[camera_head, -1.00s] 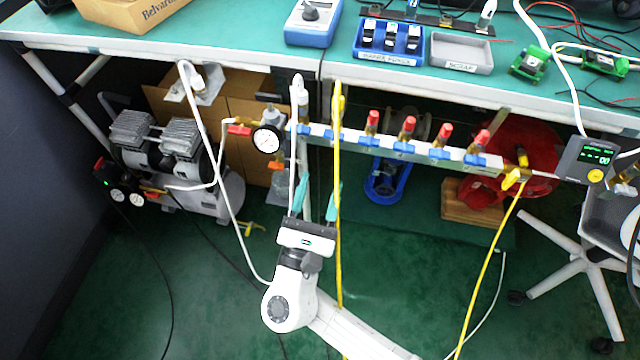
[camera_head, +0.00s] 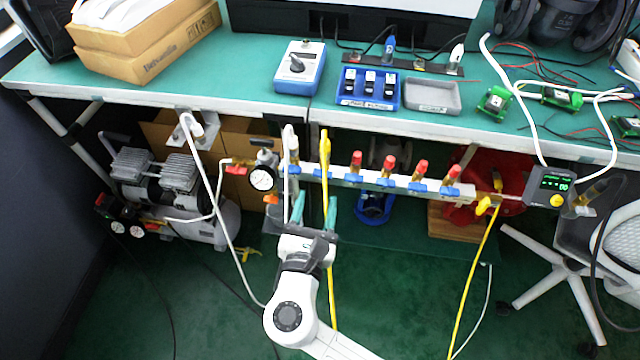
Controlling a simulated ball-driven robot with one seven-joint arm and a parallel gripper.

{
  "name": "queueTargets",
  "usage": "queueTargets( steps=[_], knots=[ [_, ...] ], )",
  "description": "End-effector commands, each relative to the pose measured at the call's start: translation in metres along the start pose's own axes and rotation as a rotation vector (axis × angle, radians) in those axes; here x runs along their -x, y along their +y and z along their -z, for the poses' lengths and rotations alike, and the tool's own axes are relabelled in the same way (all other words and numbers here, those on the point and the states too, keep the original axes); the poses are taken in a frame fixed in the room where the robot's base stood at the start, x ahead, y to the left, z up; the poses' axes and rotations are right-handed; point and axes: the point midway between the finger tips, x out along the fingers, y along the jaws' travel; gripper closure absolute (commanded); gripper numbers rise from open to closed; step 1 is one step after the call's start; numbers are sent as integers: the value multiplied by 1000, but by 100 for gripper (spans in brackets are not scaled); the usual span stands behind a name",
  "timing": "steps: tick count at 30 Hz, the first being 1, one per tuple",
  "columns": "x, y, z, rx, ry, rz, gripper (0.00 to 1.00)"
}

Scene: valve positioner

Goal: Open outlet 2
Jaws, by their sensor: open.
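A silver manifold bar (camera_head: 402,185) runs under the bench front with a row of blue valve handles. The first handle from the left (camera_head: 293,169) is by a white hose and the second (camera_head: 322,174) by a yellow hose (camera_head: 325,148). Several outlets to the right carry red caps (camera_head: 388,162). No outlet numbers are readable. My gripper (camera_head: 315,209) points up just below the left part of the bar, its teal fingers apart and empty. The yellow hose passes by the right finger. Whether the fingers touch a handle or hose cannot be told.
A pressure gauge (camera_head: 262,178) stands at the bar's left end, and a yellow valve (camera_head: 486,205) with a yellow hose at its right end. A compressor (camera_head: 165,190) stands at left. The bench (camera_head: 230,95) overhangs above. A display box (camera_head: 551,186) hangs at right.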

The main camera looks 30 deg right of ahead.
Motion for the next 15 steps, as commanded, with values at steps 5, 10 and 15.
queueTargets(
  steps=[5,10,15],
  knots=[
    [-30,0,1,-1,-1,1,47],
    [-45,0,0,-1,-1,1,47],
    [-50,0,0,0,0,-1,47]
  ],
)
